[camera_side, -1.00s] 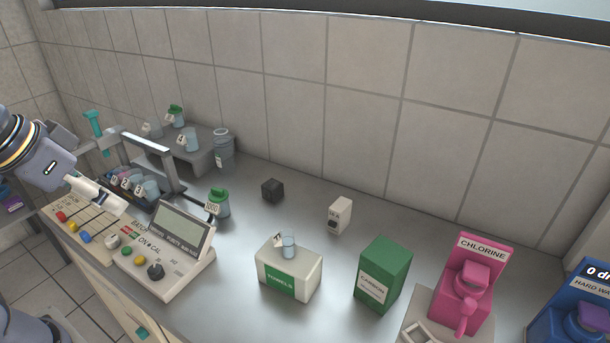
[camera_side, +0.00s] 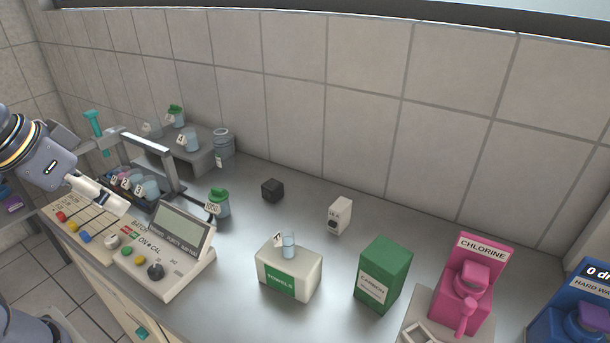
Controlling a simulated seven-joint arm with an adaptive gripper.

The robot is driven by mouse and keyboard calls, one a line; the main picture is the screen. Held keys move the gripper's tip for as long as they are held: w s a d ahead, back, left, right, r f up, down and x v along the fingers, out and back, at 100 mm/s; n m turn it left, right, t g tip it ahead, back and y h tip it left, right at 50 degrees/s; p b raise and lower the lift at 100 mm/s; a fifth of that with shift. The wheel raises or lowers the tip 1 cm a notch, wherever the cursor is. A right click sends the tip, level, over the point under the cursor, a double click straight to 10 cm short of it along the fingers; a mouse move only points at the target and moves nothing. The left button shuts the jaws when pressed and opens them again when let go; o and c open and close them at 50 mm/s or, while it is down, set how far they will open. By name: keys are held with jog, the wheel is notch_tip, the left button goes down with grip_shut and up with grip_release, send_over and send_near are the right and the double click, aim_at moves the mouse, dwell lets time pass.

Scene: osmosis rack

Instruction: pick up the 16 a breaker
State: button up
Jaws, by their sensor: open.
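A small white block with dark markings, which looks like the 16 A breaker (camera_side: 340,215), stands upright on the steel counter right of the middle. Its label is too small to read with certainty. My gripper (camera_side: 122,207) is at the far left, above the panel with coloured buttons. It is open, and I see nothing held in it. It is far from the white block, with the meter and other things between them.
A small black cube (camera_side: 272,190) sits left of the white block. A towels box (camera_side: 289,273) with a cup on top and a green carbon box (camera_side: 383,273) stand in front. A meter (camera_side: 166,250) stands near my gripper. A pink chlorine unit (camera_side: 464,289) is at right.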

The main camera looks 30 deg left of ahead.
jog(key=w+d+r+n+t, duration=0.1)
jog(key=w+r, duration=0.4)
jog(key=w, duration=0.4)
jog(key=w+d+r+n+t, duration=0.1)
jog(key=w+r, duration=0.5)
jog(key=w, duration=0.3)
jog(key=m+g, duration=0.2)
send_over(338, 206)
jog(key=s+a, duration=0.5)
notch_tip(338, 206, down, 13)
jog(key=shift+m+g, duration=0.5)
jog(key=shift+g, duration=0.1)
jog(key=w+d+f, duration=0.1)
jog(key=f, duration=0.5)
jog(key=w+d+f, duration=0.1)
jog(key=d+f, duration=0.1)
jog(key=f, duration=0.4)
jog(key=w+d+f, duration=0.1)
jog(key=f, duration=0.5)
jog(key=shift+w+d+f, duration=0.1)
jog(key=shift+w+d, duration=0.2)
jog(key=shift+d, duration=0.1)
jog(key=x, duration=0.5)
jog(key=shift+w+d+f, duration=0.25)
